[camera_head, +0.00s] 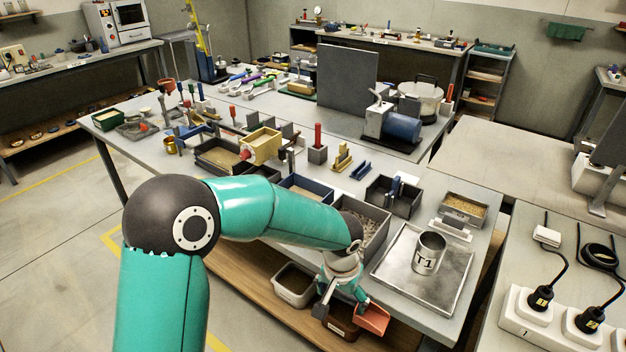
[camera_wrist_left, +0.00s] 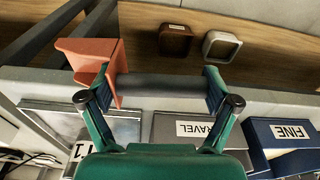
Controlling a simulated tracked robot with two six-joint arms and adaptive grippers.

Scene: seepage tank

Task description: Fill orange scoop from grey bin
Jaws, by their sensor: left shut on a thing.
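The orange scoop (camera_head: 373,320) is held by my left gripper (camera_head: 342,290), in front of the table's front edge and over the lower shelf. In the left wrist view the scoop (camera_wrist_left: 92,58) is at upper left, its dark handle (camera_wrist_left: 160,86) spanning between the fingers (camera_wrist_left: 162,88). No material shows in the scoop, but its inside is only partly visible. The grey bin (camera_head: 377,241) holds grey gravel and stands at the table's front, partly hidden behind my arm. Its GRAVEL label (camera_wrist_left: 195,129) shows upside down in the left wrist view. My right gripper is not visible.
A can marked T1 (camera_head: 429,252) stands on a metal tray (camera_head: 400,285) right of the grey bin. A blue bin marked FINE (camera_wrist_left: 290,131) is beside it. A pale container (camera_head: 293,287) and a brown one (camera_wrist_left: 175,40) sit on the lower shelf.

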